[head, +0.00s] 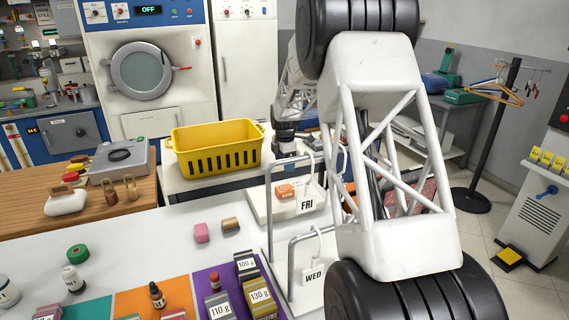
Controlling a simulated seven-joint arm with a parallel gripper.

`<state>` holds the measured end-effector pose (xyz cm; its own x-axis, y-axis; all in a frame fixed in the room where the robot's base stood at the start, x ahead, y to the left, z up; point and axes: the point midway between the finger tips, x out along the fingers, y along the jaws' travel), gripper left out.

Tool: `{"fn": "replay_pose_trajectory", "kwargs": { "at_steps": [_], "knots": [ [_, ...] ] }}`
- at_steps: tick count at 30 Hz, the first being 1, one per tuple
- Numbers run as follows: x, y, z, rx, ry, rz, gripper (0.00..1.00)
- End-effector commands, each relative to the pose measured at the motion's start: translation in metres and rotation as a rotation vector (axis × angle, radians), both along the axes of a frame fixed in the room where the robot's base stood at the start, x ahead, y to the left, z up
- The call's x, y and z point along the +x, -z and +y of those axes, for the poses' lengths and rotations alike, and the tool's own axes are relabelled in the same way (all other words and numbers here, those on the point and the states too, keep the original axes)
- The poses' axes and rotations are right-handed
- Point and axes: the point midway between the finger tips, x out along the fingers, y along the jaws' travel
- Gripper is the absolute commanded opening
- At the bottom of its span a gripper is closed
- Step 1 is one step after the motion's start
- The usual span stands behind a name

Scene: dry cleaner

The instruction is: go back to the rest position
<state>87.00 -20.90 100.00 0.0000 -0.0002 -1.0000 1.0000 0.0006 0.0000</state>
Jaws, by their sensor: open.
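My arm rises large and close on the right of the head view and folds over at the top. Its far part comes down behind the near white truss link. My gripper (288,163) is small at the lower end of that far part, just right of the yellow basket (215,148). It is open, and I see nothing held in it. The fingers are dark and hard to make out against the table behind. The near link hides part of the scene behind it.
Metal rail stands with FRI (307,204) and WED (313,276) tags are close below my gripper. Weights and bottles stand on coloured mats in front. A coat stand (503,110) is at right.

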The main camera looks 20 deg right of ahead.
Motion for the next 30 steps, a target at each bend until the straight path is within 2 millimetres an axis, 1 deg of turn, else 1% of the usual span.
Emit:
{"fn": "replay_pose_trajectory", "kwargs": {
  "at_steps": [14, 17, 19, 20, 23, 26, 29, 30],
  "knots": [
    [0.0, 0.0, 0.001, 0.0, 0.001, 0.0, 0.82],
    [-0.002, -0.002, 0.006, 0.001, 0.008, 0.0, 0.82],
    [-0.004, -0.005, 0.015, 0.004, 0.022, 0.0, 0.82],
    [-0.006, -0.006, 0.02, 0.005, 0.029, 0.001, 0.82],
    [-0.014, -0.013, 0.044, 0.012, 0.067, 0.004, 0.82],
    [-0.027, -0.022, 0.076, 0.02, 0.12, 0.01, 0.82],
    [-0.045, -0.033, 0.113, 0.029, 0.187, 0.018, 0.82],
    [-0.053, -0.037, 0.129, 0.033, 0.217, 0.021, 0.82]
  ]
}}
